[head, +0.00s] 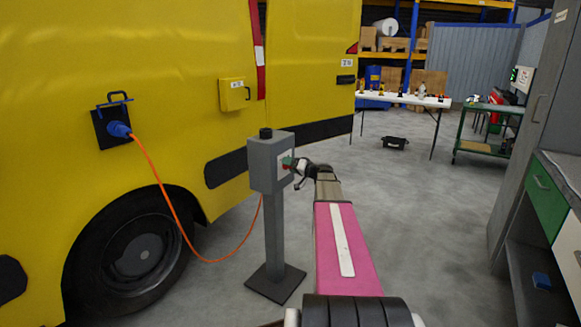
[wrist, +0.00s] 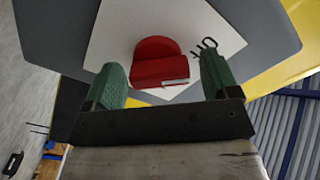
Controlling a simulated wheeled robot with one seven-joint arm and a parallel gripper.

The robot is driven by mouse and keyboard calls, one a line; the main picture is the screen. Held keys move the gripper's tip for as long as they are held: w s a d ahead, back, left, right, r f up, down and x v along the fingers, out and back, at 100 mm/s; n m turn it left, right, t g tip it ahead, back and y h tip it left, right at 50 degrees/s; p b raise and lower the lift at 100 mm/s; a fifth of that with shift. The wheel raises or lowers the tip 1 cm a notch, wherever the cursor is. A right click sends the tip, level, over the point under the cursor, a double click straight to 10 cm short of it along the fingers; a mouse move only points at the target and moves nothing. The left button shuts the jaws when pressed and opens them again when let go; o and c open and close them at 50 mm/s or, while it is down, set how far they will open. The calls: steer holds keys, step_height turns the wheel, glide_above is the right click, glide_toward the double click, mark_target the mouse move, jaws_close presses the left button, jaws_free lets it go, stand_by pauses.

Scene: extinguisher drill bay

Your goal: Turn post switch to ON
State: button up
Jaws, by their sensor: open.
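The grey switch post (head: 262,170) stands on the floor beside the yellow van, with a white plate (head: 283,171) on its box. In the wrist view a red rotary knob (wrist: 157,60) with a small white mark on its grip bar sits on that white plate (wrist: 112,25). Dark lettering is beside the knob, partly hidden by a finger, so I cannot read it fully. My gripper (wrist: 162,70) is open, its green fingers on either side of the knob with gaps visible. In the head view my gripper (head: 291,163) is at the box's right face; the knob is not clear there.
An orange cable (head: 165,195) runs from a blue plug (head: 119,129) in the yellow van (head: 190,60) down behind the post. A grey cabinet and counter (head: 558,190) stand at the right. A white table (head: 400,99) is at the back. Open floor (head: 410,190) lies between.

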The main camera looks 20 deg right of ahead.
steer(key=c, duration=0.9)
steer(key=m, duration=0.4)
steer(key=shift+m, duration=0.4)
steer(key=m, duration=0.4)
steer(key=shift+d+f, duration=0.1)
steer(key=shift+f, duration=0.05)
steer(key=m, duration=0.5)
steer(key=shift+f+m, duration=0.15)
steer(key=shift+m, duration=1.85)
